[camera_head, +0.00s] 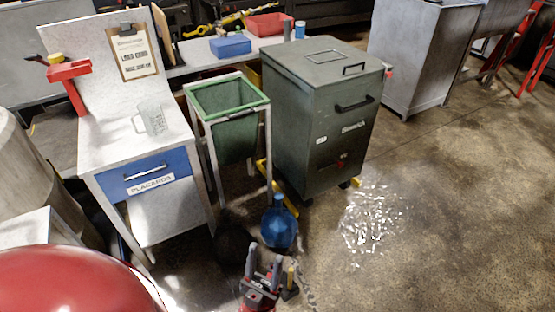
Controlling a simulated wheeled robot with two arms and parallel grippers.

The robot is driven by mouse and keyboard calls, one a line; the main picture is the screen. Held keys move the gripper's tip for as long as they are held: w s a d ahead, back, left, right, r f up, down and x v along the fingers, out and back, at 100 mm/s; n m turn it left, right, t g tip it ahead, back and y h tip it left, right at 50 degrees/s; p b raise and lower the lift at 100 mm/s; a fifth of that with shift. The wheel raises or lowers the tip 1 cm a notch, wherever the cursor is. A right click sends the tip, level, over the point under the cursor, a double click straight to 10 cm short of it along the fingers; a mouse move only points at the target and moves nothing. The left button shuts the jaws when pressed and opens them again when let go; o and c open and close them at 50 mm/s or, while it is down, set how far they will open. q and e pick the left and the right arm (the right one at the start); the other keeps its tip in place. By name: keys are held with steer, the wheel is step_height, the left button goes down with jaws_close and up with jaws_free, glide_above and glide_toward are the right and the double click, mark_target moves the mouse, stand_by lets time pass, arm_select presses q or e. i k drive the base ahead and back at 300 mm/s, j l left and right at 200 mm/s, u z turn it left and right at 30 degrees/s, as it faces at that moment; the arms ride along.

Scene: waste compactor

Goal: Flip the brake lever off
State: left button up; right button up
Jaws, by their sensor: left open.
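A green-grey wheeled bin (317,125) labelled "Benwick" stands near the middle, its lid shut. Yellow parts show low at its base, including a yellow bar (288,203) at the front left corner and a small yellow piece (356,182) at the right corner. I cannot tell for sure which one is the brake lever. My left gripper (265,266) is at the bottom centre, nearer to me than the bin, with its fingers apart and nothing seen between them. It is apart from the bin in the picture. My right gripper is not in view.
A round blue container (279,226) is between my gripper and the bin, beside a dark round object (234,242). A green-lined open basket stand (231,100) and a white desk with a blue drawer (148,175) are left of the bin.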

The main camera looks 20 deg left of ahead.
mark_target(340, 165)
steer(key=u, duration=0.3)
steer(key=i+l, duration=0.4)
steer(key=i+l+u, duration=0.15)
steer(key=i+l, duration=0.6)
steer(key=l, duration=0.2)
steer(key=i+l+u, duration=0.15)
steer(key=i+l, duration=0.55)
steer(key=l, duration=0.3)
steer(key=j+u, duration=0.05)
